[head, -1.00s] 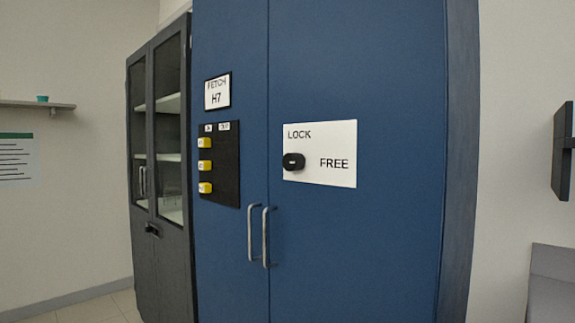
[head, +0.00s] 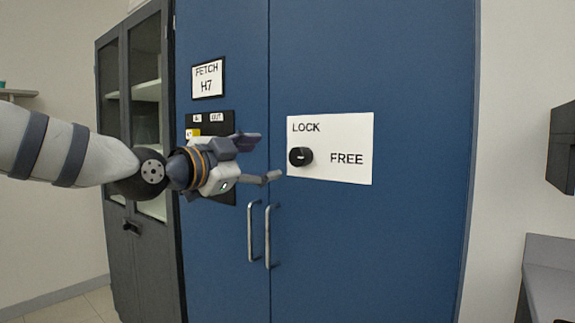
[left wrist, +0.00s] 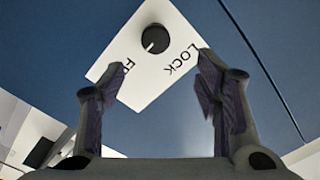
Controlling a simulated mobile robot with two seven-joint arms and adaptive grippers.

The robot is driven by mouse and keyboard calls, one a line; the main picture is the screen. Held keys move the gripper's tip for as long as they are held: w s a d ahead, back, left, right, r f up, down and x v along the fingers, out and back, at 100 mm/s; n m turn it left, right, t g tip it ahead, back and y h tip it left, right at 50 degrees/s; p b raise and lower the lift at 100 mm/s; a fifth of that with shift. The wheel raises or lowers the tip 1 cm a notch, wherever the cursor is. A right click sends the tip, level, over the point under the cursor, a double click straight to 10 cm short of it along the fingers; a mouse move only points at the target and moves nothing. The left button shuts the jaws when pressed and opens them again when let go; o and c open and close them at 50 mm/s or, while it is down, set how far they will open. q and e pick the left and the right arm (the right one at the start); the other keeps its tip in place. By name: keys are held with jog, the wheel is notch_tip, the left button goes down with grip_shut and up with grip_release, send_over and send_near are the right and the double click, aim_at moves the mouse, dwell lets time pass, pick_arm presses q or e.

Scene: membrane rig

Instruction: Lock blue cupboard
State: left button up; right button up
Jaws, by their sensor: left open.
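The blue cupboard (head: 380,60) stands ahead with both doors closed. A white label plate (head: 350,140) on its right door reads LOCK and FREE. A black knob (head: 300,157) sits on the plate's left part, its pale mark roughly level. My left gripper (head: 268,160) is open and empty, just left of the knob in the head view. In the left wrist view the knob (left wrist: 155,39) and the plate (left wrist: 150,68) show beyond and between the open fingers (left wrist: 160,92). The gripper is apart from the knob. My right gripper is not in view.
Two upright handles (head: 268,237) are below the knob. A black panel (head: 222,124) with a yellow block and a FETCH H7 sign (head: 208,78) are on the left door, partly behind my arm. A grey glass-door cabinet (head: 117,190) stands at left, a grey surface (head: 552,270) at right.

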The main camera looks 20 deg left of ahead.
aim_at(296, 157)
pick_arm(q)
jog(key=x, duration=0.3)
jog(key=f+b+x, duration=0.1)
jog(key=x, duration=0.7)
jog(key=shift+d+f, duration=0.2)
jog(key=shift+d, duration=0.05)
jog(key=shift+w+d+r+b, duration=0.1)
jog(key=shift+w+r+b, duration=0.05)
jog(key=shift+w+b, duration=0.15)
jog(key=shift+r, duration=0.3)
jog(key=c, duration=1.2)
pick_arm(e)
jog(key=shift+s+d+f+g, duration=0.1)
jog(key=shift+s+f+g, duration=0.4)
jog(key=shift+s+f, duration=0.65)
